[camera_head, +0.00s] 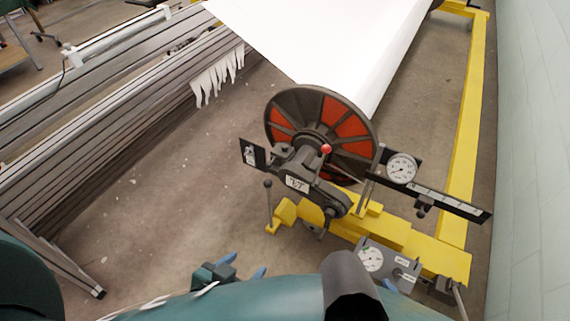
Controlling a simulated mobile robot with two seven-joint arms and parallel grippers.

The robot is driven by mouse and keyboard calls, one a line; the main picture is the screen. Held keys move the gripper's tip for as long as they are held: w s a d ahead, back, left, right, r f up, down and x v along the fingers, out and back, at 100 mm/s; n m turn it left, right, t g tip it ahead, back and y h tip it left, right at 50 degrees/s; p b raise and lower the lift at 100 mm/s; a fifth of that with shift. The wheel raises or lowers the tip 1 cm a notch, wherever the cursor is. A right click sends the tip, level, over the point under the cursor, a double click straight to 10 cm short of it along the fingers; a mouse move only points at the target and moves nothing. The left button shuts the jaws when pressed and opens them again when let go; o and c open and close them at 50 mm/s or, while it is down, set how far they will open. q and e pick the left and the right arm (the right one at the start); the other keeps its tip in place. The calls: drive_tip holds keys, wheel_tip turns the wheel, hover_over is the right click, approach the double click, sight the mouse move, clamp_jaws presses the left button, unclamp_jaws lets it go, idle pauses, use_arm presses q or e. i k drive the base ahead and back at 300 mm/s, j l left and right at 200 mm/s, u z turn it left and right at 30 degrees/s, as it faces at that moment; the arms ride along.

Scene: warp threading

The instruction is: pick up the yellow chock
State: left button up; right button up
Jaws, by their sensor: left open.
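A small yellow block (285,213), which looks like the yellow chock, sits at the left end of the yellow base frame, below the grey drive housing. I cannot tell whether it is separate from the frame. My left gripper (243,266) is at the bottom centre, with two blue fingertips spread apart and nothing between them. It is nearer to me than the block and a little to its left, apart from it. A blue sliver (388,286) beside a dark grey cylinder may be a fingertip of my right gripper; the rest is hidden.
A large roll of white cloth (320,35) with a red-and-black end disc (295,110) stands over the frame. A lever with a dark knob (268,185) rises beside the block. Gauges (401,168) and a dark bar are at right.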

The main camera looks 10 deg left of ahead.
sight(285, 213)
drive_tip(key=k+j, duration=0.15)
drive_tip(key=j, duration=0.2)
drive_tip(key=k+j, duration=0.1)
drive_tip(key=j, duration=0.2)
drive_tip(key=k+j+z, duration=0.1)
drive_tip(key=j, duration=0.25)
drive_tip(key=k+j, duration=0.15)
drive_tip(key=j, duration=0.15)
drive_tip(key=i+l, duration=0.2)
drive_tip(key=l, duration=0.15)
drive_tip(key=i+l, duration=0.2)
drive_tip(key=l, duration=0.15)
drive_tip(key=i+l+u, duration=0.1)
drive_tip(key=i+l, duration=0.15)
drive_tip(key=l, duration=0.15)
drive_tip(key=i+l, duration=0.15)
drive_tip(key=i, duration=0.3)
drive_tip(key=i+l, duration=0.15)
drive_tip(key=i, duration=0.3)
